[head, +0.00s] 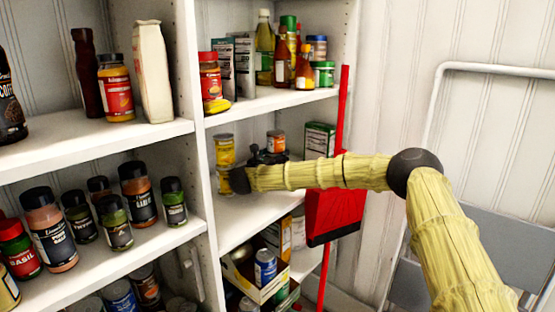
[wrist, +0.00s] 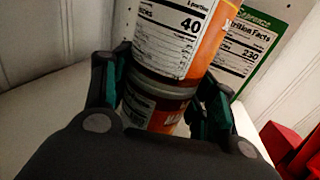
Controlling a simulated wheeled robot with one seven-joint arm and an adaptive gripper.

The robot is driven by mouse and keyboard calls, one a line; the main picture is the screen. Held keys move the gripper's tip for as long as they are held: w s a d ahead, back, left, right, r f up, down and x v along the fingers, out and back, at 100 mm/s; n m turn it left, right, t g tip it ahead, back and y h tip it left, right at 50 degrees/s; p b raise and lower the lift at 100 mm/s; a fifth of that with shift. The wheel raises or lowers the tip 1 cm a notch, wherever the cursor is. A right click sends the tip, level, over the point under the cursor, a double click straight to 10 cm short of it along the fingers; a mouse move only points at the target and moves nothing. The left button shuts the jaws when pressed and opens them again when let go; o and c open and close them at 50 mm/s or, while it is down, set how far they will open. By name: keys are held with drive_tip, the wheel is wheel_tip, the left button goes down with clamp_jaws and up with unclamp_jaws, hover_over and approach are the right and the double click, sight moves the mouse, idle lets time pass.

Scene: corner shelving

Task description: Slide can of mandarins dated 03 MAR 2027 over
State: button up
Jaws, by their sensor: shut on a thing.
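My gripper (head: 268,157) reaches into the middle shelf bay from the right. In the wrist view, its fingers (wrist: 166,80) are closed around a stack of two orange-and-white cans. The upper can (wrist: 175,40) shows a nutrition label reading 40. The lower can (wrist: 150,108) shows partly between the fingers. Which can bears the grip is hard to tell. In the head view, the orange upper can (head: 276,141) shows above the gripper, which hides the lower one. No date is readable, so I cannot tell which can is dated 03 MAR 2027.
A green-and-white box (wrist: 245,45) stands close at the right of the cans; it also shows in the head view (head: 320,138). Yellow cans (head: 225,150) stand to the left. A red dustpan (head: 335,210) hangs in front of the shelf's right side. Bare shelf lies in front.

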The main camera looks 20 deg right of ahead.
drive_tip(key=o, duration=1.3)
drive_tip(key=shift+a, duration=0.1)
drive_tip(key=shift+v, duration=3.7)
drive_tip(key=shift+s, duration=0.1)
